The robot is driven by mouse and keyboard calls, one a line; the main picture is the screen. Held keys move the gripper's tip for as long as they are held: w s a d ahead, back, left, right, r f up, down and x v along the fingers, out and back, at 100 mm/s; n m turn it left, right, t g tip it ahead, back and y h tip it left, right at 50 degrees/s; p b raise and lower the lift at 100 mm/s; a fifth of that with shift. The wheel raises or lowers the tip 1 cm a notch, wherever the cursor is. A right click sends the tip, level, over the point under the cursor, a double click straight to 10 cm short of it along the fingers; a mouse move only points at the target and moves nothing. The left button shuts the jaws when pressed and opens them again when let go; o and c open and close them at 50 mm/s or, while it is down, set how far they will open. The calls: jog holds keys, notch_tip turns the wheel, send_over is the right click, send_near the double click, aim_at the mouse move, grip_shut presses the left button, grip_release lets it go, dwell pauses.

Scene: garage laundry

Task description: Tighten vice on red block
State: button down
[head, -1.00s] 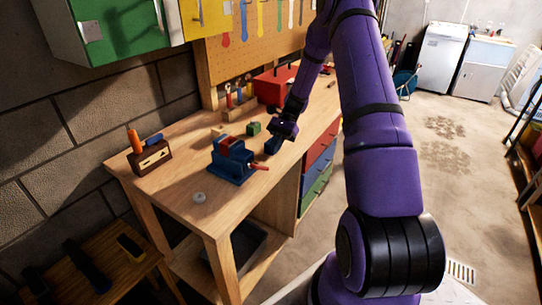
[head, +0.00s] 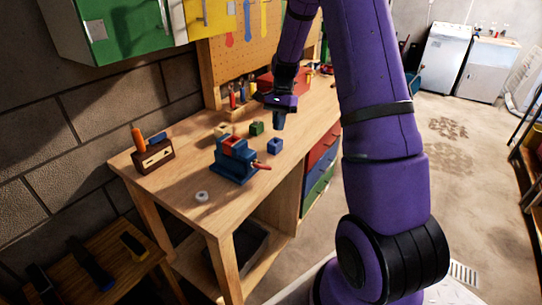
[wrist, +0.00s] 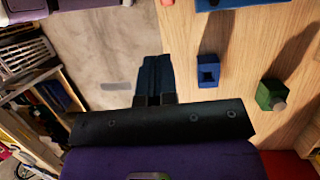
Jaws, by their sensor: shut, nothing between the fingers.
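The blue vice (head: 236,167) stands on the workbench, with a red block (head: 233,141) at its top between the jaws. Its red handle (head: 262,166) sticks out to the right. I cannot tell how tightly the jaws sit on the block. In the wrist view only an edge of the vice (wrist: 240,4) and the handle's tip (wrist: 167,2) show at the top. My gripper (head: 279,121) is above the bench, behind and to the right of the vice and apart from it. Its fingers (wrist: 157,75) are together and empty.
A blue block (head: 275,146) and a green block (head: 257,128) stand on the bench near my gripper. A grey ring (head: 202,196) lies at the front. A wooden tool holder (head: 154,156) is at the left. A pegboard (head: 245,55) rises behind.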

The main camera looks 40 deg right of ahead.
aim_at(259, 165)
jog(key=s+a+r+t+h, duration=0.2)
jog(key=a+r+h, duration=0.1)
jog(key=r, duration=0.1)
jog(key=f, duration=0.4)
jog(key=a+f, duration=0.1)
jog(key=f, duration=0.7)
jog(key=shift+s+a, duration=0.35)
jog(key=shift+s, duration=0.05)
jog(key=shift+s+a+f, duration=0.1)
jog(key=shift+a+f, duration=0.3)
jog(key=shift+f, duration=0.15)
jog(key=shift+f, duration=0.1)
